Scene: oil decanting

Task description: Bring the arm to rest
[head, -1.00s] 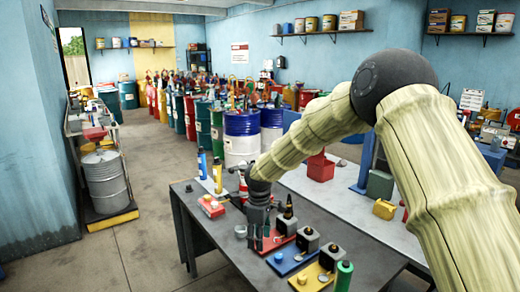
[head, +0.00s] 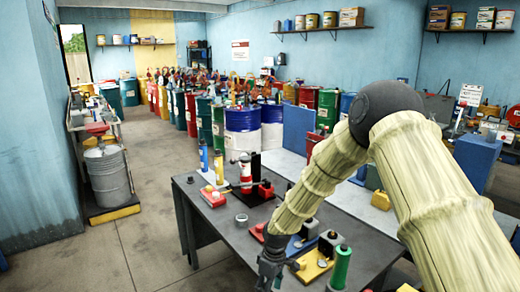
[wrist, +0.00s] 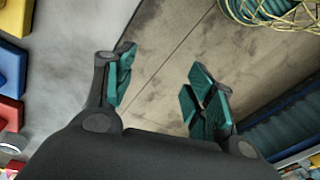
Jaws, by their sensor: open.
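My gripper (head: 268,272) hangs at the front edge of the grey table (head: 222,212) in the head view, partly cut by my arm and the table's dark front. Nothing is held. My arm reaches in from the right, bent at its dark elbow.
A blue block base (head: 297,250) and a yellow block base (head: 314,270) lie just right of my gripper, with a green bottle (head: 340,266) beside them. Bottles and a red block stand farther back. The floor (head: 140,255) left of the table is clear.

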